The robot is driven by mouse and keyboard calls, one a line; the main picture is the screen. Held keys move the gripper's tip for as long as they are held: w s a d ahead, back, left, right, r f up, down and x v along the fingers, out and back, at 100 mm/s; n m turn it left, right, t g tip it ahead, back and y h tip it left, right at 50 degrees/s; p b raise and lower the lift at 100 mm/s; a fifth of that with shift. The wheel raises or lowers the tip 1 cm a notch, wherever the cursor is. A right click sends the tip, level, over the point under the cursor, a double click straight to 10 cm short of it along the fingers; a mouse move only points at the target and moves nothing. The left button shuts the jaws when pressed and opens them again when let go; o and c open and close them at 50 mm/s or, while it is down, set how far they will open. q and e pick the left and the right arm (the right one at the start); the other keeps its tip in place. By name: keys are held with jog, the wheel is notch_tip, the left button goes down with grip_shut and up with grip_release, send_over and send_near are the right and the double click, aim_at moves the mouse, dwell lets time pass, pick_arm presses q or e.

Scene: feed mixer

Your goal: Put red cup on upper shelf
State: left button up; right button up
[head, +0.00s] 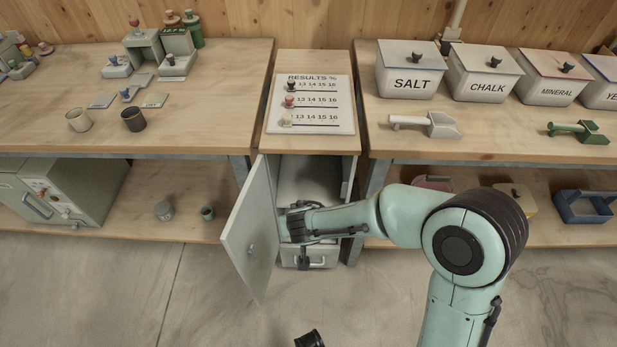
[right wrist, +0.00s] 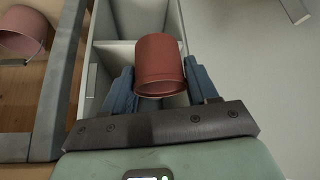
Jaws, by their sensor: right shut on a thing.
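The red cup (right wrist: 160,62) is between the blue fingers of my right gripper (right wrist: 161,85) in the right wrist view. The fingers are shut on it from both sides. The narrow cabinet (head: 309,178) stands open in the head view, and my right gripper (head: 296,226) is at its front opening. The cup is hidden there. In the right wrist view, a pale shelf divider (right wrist: 112,47) shows beyond the cup, splitting the cabinet into compartments. A dark part at the bottom edge of the head view may be my left gripper (head: 309,340); its fingers cannot be made out.
The cabinet door (head: 250,232) is swung open to the left, close to my right gripper. A drawer front (head: 318,262) sits low in the cabinet. Benches flank it, with a salt bin (head: 407,78) and a scoop (head: 430,124) on the right. A pinkish container (right wrist: 22,32) shows beside it.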

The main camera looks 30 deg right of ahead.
notch_tip(320, 180, down, 8)
jog(key=d+m+h+b, duration=0.1)
jog(key=d+m+b, duration=0.15)
jog(key=b, duration=0.35)
pick_arm(q)
notch_tip(320, 180, down, 9)
jog(key=w+a, duration=0.1)
jog(key=w, duration=0.1)
pick_arm(e)
jog(key=p, duration=0.3)
send_near(310, 187)
jog(key=shift+w+d+m, duration=0.1)
jog(key=shift+w+m, duration=0.25)
jog(key=shift+w, duration=0.15)
jog(key=shift+w+d, duration=0.35)
jog(key=shift+w, duration=0.25)
notch_tip(310, 187, down, 4)
jog(key=shift+r+g+b, duration=0.25)
jog(key=shift+g+b, duration=0.05)
jog(key=shift+b, duration=0.05)
pick_arm(q)
jog(key=shift+t, duration=0.9)
jog(key=w+r, duration=0.3)
jog(key=w, duration=0.1)
jog(key=shift+w+d+r, duration=0.1)
jog(key=shift+d+r, duration=0.1)
jog(key=shift+r, duration=0.2)
